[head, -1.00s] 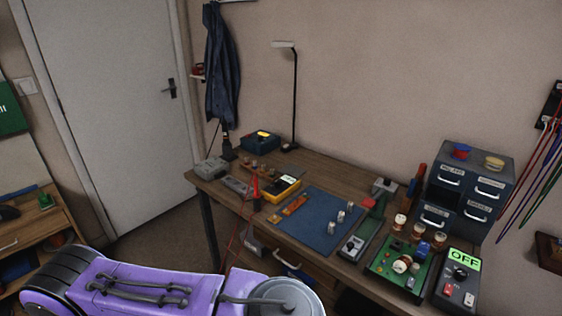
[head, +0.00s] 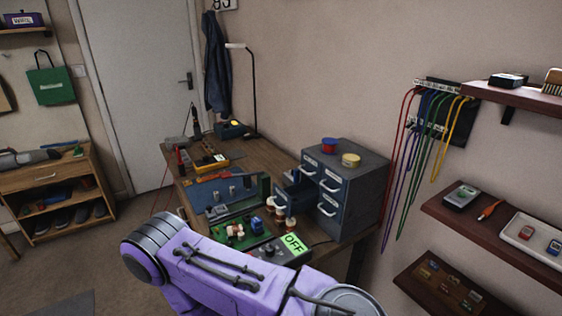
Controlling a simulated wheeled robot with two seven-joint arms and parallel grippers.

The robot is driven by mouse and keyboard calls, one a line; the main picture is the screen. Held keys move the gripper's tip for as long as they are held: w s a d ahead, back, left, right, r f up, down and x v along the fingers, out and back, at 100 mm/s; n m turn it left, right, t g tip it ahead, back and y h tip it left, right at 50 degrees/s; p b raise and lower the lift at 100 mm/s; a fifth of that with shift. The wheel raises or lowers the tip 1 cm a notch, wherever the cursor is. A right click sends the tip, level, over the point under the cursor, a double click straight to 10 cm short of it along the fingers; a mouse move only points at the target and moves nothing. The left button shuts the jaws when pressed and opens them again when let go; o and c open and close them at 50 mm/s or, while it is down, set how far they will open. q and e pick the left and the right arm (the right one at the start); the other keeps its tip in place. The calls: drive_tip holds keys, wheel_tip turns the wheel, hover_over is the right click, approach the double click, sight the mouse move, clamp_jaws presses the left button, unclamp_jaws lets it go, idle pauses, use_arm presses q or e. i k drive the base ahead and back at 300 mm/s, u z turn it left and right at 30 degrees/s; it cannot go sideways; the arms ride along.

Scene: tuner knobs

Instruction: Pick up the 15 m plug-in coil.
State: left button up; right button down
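Several small copper-and-white coil-like parts (head: 280,224) stand by the front of the workbench, beside a green circuit board (head: 226,242). No band marking on them is readable, so I cannot tell which is the 15 m plug-in coil, or whether it is in view. More small parts, one red (head: 526,232) and one blue (head: 554,247), lie in a white tray on the right wall shelf; I cannot tell what they are. A purple link of my own arm crosses the bottom of the view and hides part of the bench front. Neither gripper is in view.
A blue-grey drawer cabinet (head: 352,188) stands at the bench's right end. A grey box with a green OFF display (head: 293,244) sits in front of it. Coloured cables (head: 433,140) hang on the wall beside shelves (head: 497,222). Floor (head: 90,268) is open at left.

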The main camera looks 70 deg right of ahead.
sight(233, 231)
drive_tip(key=k, duration=0.25)
drive_tip(key=z, duration=1.1)
